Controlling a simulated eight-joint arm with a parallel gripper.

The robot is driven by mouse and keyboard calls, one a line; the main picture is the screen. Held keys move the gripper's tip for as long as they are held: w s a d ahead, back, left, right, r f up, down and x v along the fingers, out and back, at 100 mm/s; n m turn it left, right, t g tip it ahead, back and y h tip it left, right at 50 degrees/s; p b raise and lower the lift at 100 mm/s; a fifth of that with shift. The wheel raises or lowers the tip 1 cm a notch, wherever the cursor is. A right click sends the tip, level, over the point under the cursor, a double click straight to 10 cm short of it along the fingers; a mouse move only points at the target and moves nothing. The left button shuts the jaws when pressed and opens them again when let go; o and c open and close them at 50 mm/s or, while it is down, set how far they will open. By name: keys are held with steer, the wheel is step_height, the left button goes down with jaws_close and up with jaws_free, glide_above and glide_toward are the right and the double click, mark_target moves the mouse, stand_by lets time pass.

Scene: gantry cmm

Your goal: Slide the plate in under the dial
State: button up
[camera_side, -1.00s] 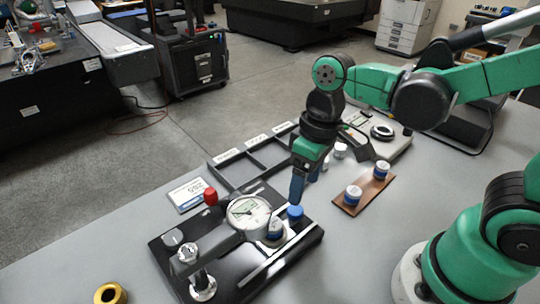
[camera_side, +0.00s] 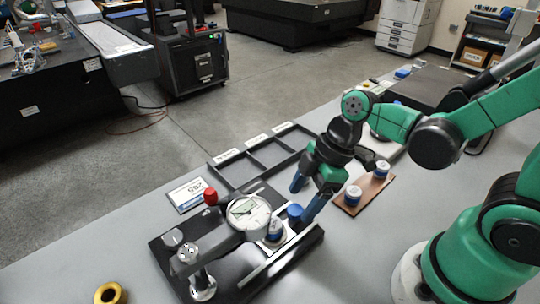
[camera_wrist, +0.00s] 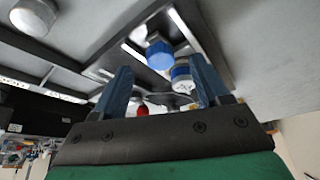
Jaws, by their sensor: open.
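The dial (camera_side: 248,211) has a round white face on an arm above a black base (camera_side: 172,262). A blue knob (camera_side: 295,211) stands beside it, and a white-and-blue cylinder (camera_side: 274,231) sits close under the dial. The plate bearing them is largely hidden, and I cannot make out its edges. My gripper (camera_side: 300,205) is open, its two blue fingers apart, one on each side of the knob in the side view. In the wrist view, the knob (camera_wrist: 159,54) and cylinder (camera_wrist: 182,74) appear between the fingertips (camera_wrist: 158,68); whether they touch anything is unclear.
A pale rail (camera_side: 268,262) runs along the base's front. A dark compartment tray (camera_side: 236,177) lies behind, and a brown board (camera_side: 345,207) with white-and-blue cylinders lies right. A red knob (camera_side: 210,197) rises beside the dial. A brass ring (camera_side: 109,293) is front left.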

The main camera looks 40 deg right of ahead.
mark_target(277, 222)
steer(key=shift+x, duration=0.75)
jaws_close()
steer(key=shift+a, duration=2.45)
jaws_free()
steer(key=shift+d, duration=0.1)
steer(key=shift+v, duration=2.75)
